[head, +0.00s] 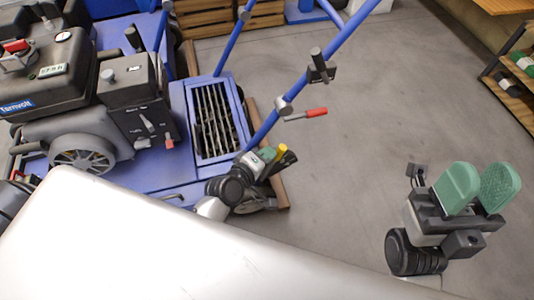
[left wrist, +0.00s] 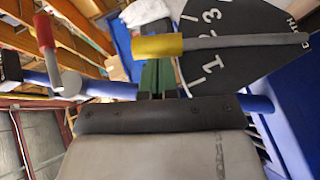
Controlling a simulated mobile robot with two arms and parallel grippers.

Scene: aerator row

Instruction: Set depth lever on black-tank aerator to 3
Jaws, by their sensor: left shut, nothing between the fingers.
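The aerator with the black tank (head: 40,70) stands at the left in the head view, on a blue frame. Its depth lever has a yellow grip (head: 282,150) and a grey rod. In the left wrist view the yellow grip (left wrist: 157,46) is at the left end of the rod, which crosses a black dial (left wrist: 240,68). The rod appears between the 1 and the 2; the 3 is above it. My left gripper (head: 267,154) is shut and empty, with its green fingers (left wrist: 156,78) close by the grip; contact is unclear. My right gripper (head: 478,185) is open, away over the floor.
A blue handle bar (head: 320,65) with a red-gripped lever (head: 315,113) rises close by my left gripper. A slatted grate (head: 213,120) is left of it. Wooden shelves (head: 515,80) stand far right. The grey floor between is clear.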

